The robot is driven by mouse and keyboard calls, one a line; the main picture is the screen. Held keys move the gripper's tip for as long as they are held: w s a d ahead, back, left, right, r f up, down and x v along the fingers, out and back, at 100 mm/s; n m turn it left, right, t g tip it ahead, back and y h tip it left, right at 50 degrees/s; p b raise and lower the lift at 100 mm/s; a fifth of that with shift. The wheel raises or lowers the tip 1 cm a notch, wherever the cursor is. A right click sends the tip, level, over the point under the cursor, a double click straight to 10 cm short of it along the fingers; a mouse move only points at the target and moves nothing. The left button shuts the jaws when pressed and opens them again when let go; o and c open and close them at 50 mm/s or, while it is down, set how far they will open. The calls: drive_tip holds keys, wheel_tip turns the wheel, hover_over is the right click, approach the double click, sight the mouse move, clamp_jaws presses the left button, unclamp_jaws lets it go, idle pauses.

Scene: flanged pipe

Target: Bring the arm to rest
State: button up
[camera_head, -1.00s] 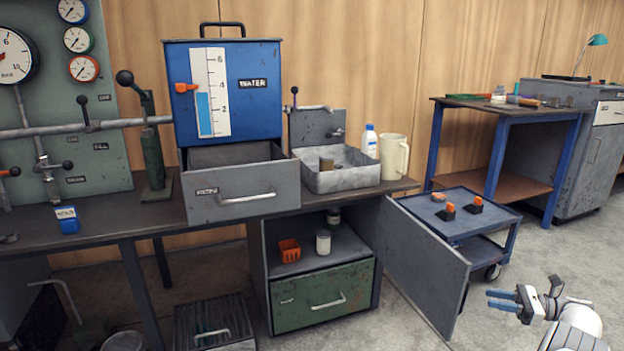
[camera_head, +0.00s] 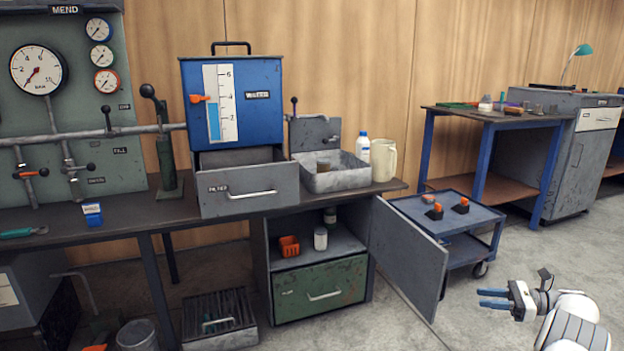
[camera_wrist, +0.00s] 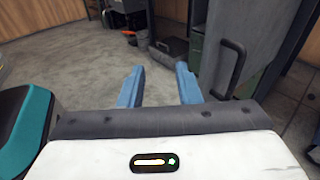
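My gripper (camera_head: 493,298) is at the lower right of the head view, held out over open floor in front of the cart and the open cabinet door. Its two blue fingers point left. In the wrist view the fingers (camera_wrist: 158,88) are spread apart with nothing between them, so the gripper is open and empty. It touches nothing that I can see.
The open grey cabinet door (camera_head: 408,258) stands left of my gripper. A blue cart (camera_head: 470,222) with black and orange pieces is behind it. The long workbench (camera_head: 130,214) with the pulled-out drawer (camera_head: 247,191) lies further left. Floor around my gripper is clear.

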drive_tip(key=s+a+r+n+g+h+p, duration=0.1)
drive_tip(key=a+r+n+g+h+p, duration=0.25)
drive_tip(key=a+r+p, duration=0.8)
drive_tip(key=s+a+r+n+g+h+p, duration=0.2)
drive_tip(key=a+r+n+h+p, duration=0.3)
drive_tip(key=a+r, duration=1.1)
drive_tip(key=s+a+r+n+h+p, duration=0.2)
drive_tip(key=s+a+r+n+p, duration=0.15)
drive_tip(key=s+r+p, duration=0.35)
drive_tip(key=s+a+r+n+h+p, duration=0.1)
drive_tip(key=s+a+r+n+p, duration=0.1)
drive_tip(key=s+a+r+p, duration=0.5)
drive_tip(key=s+r+n+t+h+p, duration=0.2)
drive_tip(key=s+r+n+h+p, duration=0.2)
drive_tip(key=s, duration=0.9)
wheel_tip(320, 180, up, 5)
drive_tip(key=n+p, duration=0.3)
drive_tip(key=n, duration=0.1)
drive_tip(key=shift+d, duration=0.2)
